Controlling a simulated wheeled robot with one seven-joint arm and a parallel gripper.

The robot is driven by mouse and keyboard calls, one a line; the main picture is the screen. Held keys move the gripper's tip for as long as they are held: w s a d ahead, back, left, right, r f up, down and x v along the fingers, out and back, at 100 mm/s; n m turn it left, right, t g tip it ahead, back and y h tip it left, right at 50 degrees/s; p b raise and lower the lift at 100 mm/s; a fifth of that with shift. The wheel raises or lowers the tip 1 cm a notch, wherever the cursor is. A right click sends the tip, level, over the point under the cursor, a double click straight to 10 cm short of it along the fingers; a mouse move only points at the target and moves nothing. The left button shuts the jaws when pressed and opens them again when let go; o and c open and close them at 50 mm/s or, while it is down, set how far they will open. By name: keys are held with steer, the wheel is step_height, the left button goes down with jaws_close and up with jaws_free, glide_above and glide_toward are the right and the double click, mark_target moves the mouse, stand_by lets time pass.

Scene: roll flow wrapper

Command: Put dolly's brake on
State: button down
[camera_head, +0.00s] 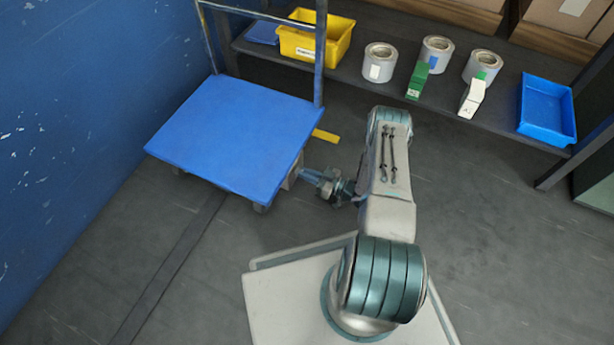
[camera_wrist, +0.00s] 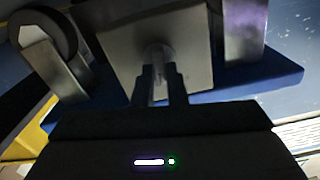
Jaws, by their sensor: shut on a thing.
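The dolly (camera_head: 235,135) has a flat blue deck and an upright tube handle at its far end, and stands against the blue wall. A small grey plate (camera_head: 291,179) sits under its near right edge. In the wrist view, this plate (camera_wrist: 190,62) is square, with a short pale knob or lever (camera_wrist: 157,58) in its middle. My gripper (camera_head: 312,177) reaches in from the right, low beside the deck edge. In the wrist view, its fingers (camera_wrist: 162,85) are closed around the knob, partly hiding it. Whether the brake is on cannot be told.
A dolly wheel (camera_wrist: 50,35) shows in the wrist view. A yellow strip (camera_head: 325,136) lies by the dolly's right side. Floor left of my base is clear.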

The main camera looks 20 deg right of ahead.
steer(key=shift+w+d+m, duration=0.1)
steer(key=shift+m, duration=1.8)
steer(key=c, duration=1.5)
jaws_free()
steer(key=shift+o, duration=0.2)
steer(key=p+v, duration=0.3)
steer(key=v, duration=1.1)
steer(key=shift+w+p, duration=0.15)
steer(key=shift+p, duration=0.15)
